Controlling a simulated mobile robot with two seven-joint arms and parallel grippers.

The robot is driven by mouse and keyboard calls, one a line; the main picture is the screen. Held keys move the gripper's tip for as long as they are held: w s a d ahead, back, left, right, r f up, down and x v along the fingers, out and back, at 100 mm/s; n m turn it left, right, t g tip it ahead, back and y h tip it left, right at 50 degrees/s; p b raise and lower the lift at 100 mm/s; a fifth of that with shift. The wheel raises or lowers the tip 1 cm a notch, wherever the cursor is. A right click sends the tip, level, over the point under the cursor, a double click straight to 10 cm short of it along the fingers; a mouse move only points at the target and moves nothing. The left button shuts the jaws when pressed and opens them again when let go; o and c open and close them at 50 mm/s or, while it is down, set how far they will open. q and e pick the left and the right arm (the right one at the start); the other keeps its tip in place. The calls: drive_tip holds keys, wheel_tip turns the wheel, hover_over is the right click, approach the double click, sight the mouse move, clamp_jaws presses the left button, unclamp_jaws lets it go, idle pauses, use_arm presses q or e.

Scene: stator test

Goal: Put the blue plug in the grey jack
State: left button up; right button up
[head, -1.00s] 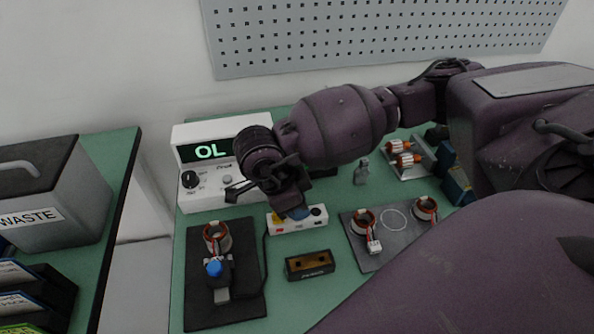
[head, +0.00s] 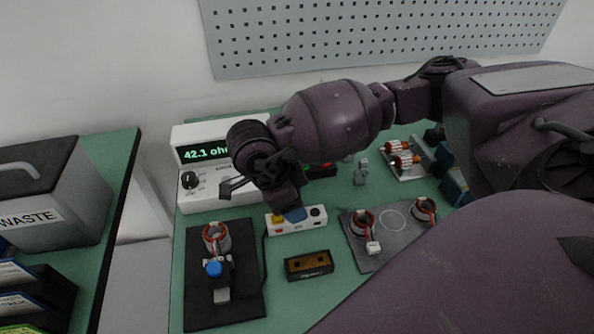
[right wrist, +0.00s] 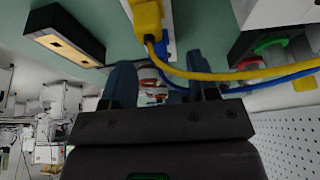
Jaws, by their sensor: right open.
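A white jack box (head: 283,228) sits at mid-table in the head view, with a yellow part at its left and a dark round socket at its right. My right gripper (head: 292,212) is down over its middle and hides part of its top. In the right wrist view its two dark blue fingers (right wrist: 158,84) are apart. A yellow plug (right wrist: 147,18) with a yellow cable stands just beyond them. A blue part (right wrist: 170,45), perhaps the blue plug, shows beside it. A blue cable (right wrist: 275,81) runs in behind one finger. I cannot make out the grey jack. My left gripper is not in view.
The meter (head: 223,184) behind reads about 42.1 ohm. A dark mat (head: 198,300) with a wound stator and blue-topped clamp lies left; a grey mat (head: 400,248) with stators lies right.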

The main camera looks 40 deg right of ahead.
drive_tip(key=p+v, duration=0.1)
drive_tip(key=v, duration=0.8)
drive_tip(key=shift+s, duration=0.1)
idle(0.7)
